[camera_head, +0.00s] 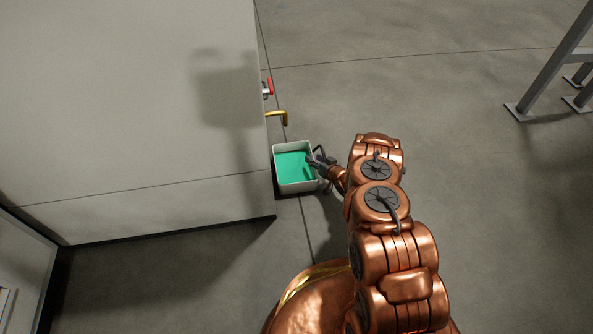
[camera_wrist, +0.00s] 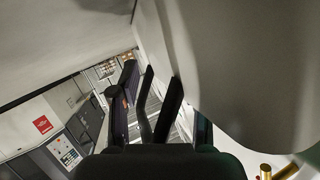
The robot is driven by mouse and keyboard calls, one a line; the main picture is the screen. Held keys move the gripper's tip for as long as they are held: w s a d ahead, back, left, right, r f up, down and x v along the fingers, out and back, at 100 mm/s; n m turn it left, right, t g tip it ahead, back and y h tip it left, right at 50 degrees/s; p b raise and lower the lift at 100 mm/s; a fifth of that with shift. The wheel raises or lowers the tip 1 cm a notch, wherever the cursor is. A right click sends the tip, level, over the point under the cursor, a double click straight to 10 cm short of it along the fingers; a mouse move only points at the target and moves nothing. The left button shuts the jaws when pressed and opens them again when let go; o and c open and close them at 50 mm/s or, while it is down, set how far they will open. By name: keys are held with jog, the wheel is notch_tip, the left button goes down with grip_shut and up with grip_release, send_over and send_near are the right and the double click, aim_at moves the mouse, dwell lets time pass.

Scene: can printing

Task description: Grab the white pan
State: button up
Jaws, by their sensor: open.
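The white pan (camera_head: 296,188) is a rectangular tub with green liquid in it, beside the large pale cabinet in the head view. My gripper (camera_head: 318,163) is open at the pan's right side, close to its rim. In the wrist view my gripper's dark fingers (camera_wrist: 152,100) are apart. A large pale surface with a rounded edge (camera_wrist: 235,65) fills the right of that view, close to the fingers; it looks like the pan's wall, but I cannot be sure. Whether the fingers touch the rim is not clear.
A yellow tap (camera_head: 278,114) and a red-handled valve (camera_head: 268,87) stick out of the pale cabinet (camera_head: 130,90) above the pan. A grey metal frame (camera_head: 550,70) stands at the upper right. The floor (camera_head: 470,190) right of my arm is clear.

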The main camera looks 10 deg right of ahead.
grip_shut()
dwell(0.3)
dwell(0.6)
